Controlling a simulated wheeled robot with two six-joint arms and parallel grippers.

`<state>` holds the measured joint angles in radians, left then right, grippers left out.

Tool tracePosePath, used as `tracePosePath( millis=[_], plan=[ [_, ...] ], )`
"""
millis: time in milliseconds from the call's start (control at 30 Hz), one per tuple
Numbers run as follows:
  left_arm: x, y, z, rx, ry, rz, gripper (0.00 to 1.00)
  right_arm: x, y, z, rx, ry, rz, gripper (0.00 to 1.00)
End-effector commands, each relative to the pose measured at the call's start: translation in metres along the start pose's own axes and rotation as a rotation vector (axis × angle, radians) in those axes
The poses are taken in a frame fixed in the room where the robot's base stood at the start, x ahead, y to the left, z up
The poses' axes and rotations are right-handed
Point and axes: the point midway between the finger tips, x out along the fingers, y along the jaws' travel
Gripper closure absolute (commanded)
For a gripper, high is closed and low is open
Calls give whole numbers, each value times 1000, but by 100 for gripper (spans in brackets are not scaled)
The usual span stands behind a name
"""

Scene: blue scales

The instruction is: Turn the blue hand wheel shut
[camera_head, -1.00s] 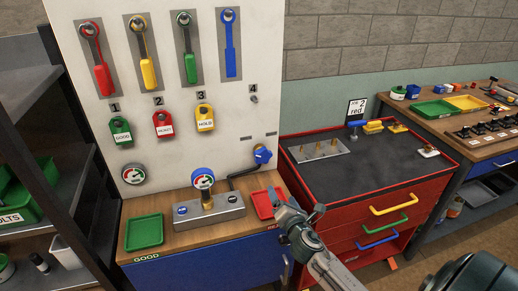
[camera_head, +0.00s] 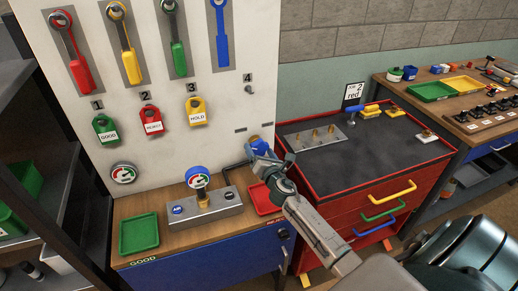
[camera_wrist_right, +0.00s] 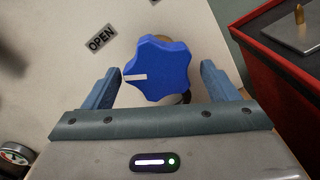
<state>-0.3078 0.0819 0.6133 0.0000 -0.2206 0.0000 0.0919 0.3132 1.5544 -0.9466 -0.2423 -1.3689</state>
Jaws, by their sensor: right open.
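The blue hand wheel (camera_wrist_right: 158,68) is a lobed knob with a white mark, on the white panel near an OPEN label (camera_wrist_right: 101,38). In the right wrist view it sits between the two fingers of my right gripper (camera_wrist_right: 160,88), which is open. Gaps show between the wheel and both fingers. The white mark is on the wheel's left side. In the head view my right gripper (camera_head: 264,160) covers part of the wheel (camera_head: 260,147). My left gripper is not in view.
A gauge block (camera_head: 205,211) and a green tray (camera_head: 139,234) stand on the wooden bench below the panel, with a red tray (camera_head: 264,199) under my right gripper. A red tool cabinet (camera_head: 350,193) stands to the right.

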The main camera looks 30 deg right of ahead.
Motion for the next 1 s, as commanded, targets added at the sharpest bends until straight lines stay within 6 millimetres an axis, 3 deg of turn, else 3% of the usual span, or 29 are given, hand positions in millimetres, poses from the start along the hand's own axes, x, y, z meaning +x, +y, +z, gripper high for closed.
tracePosePath(
  millis=[200, 467, 700, 1000],
  plan=[
    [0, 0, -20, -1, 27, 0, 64, 14, 0, 0, 1, 1, -1, 19],
    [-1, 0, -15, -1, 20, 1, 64, 14, 0, 0, 1, 1, -1, 19],
    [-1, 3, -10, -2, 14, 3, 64, 14, 0, 0, 1, 1, -1, 64],
    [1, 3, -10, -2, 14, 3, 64, 14, 0, -1, 34, 1, -1, 64]
  ],
)
